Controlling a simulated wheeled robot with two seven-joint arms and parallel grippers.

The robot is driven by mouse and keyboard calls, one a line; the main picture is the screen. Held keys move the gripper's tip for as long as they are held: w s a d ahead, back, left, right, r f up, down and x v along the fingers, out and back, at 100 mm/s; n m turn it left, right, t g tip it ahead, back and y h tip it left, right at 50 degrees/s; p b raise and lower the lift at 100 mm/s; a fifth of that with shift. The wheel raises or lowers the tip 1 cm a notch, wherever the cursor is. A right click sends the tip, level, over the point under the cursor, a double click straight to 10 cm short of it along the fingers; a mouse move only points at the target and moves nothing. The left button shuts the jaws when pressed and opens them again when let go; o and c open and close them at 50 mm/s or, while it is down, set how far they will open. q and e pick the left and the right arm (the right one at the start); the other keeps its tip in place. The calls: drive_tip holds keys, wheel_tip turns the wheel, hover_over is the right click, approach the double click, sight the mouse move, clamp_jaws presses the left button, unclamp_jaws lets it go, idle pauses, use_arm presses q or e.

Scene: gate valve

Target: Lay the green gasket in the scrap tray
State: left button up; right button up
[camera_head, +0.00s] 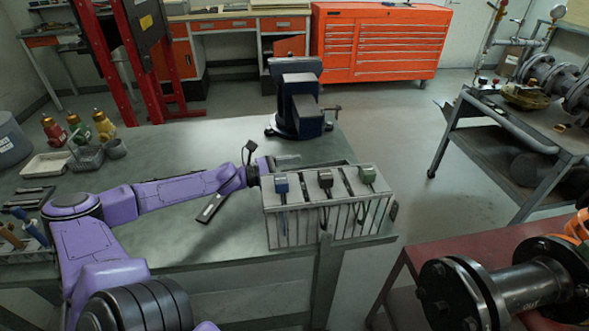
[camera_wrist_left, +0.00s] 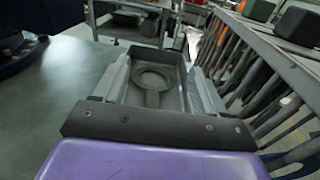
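My left gripper (camera_head: 285,160) is at the upper left end of a slotted light-grey rack (camera_head: 268,225). In the left wrist view its two fingers (camera_wrist_left: 158,85) stand wide apart, with a dull grey ring and short tab (camera_wrist_left: 153,77) showing between them. I cannot tell whether they touch it or whether it is a gasket. A grey-green block (camera_head: 367,174) sits on the rack's right part; no plainly green gasket ring shows. A pale shallow tray (camera_head: 38,171) lies at the table's left; I cannot tell whether it is the scrap tray. My right gripper is not in view.
Blue (camera_head: 281,186) and dark (camera_head: 325,179) blocks also top the rack. A dark vise (camera_head: 297,105) stands behind it. Small red, green and yellow fittings (camera_head: 103,125) stand at left. The table's middle back is clear.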

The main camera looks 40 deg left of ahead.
use_arm(q)
drive_tip(key=p+v, duration=0.2)
drive_tip(key=shift+s+a+r, duration=0.2)
drive_tip(key=p+v, duration=0.2)
drive_tip(key=v, duration=0.5)
drive_tip(key=shift+s+f, duration=0.15)
drive_tip(key=shift+f, duration=0.1)
drive_tip(key=shift+s+a, duration=0.25)
drive_tip(key=shift+s, duration=0.05)
